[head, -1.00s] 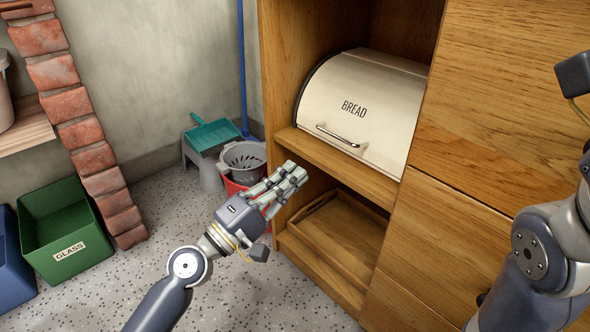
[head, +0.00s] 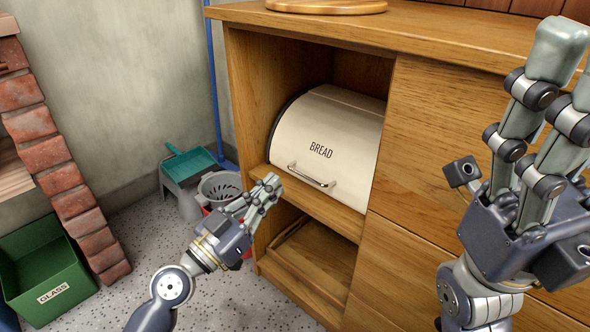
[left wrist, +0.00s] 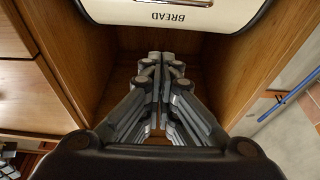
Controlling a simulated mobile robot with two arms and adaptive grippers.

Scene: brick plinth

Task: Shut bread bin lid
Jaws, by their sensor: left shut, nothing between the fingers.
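The cream bread bin (head: 325,145) stands in the upper open compartment of the wooden cabinet. Its curved lid is down at the front, with the metal handle (head: 312,175) low, near the shelf; it looks shut. My left gripper (head: 270,190) is shut and empty, in front of the shelf edge, to the left of and below the handle, apparently apart from it. In the left wrist view its fingers (left wrist: 160,75) are together, and the bin's lettered front (left wrist: 180,12) shows upside down at the top. My right gripper (head: 560,75) is raised at the right, partly cut off; its closure is unclear.
A wooden tray (head: 295,262) lies in the compartment below. A brick pillar (head: 55,165) rises at the left. A round board (head: 325,5) lies on the cabinet top.

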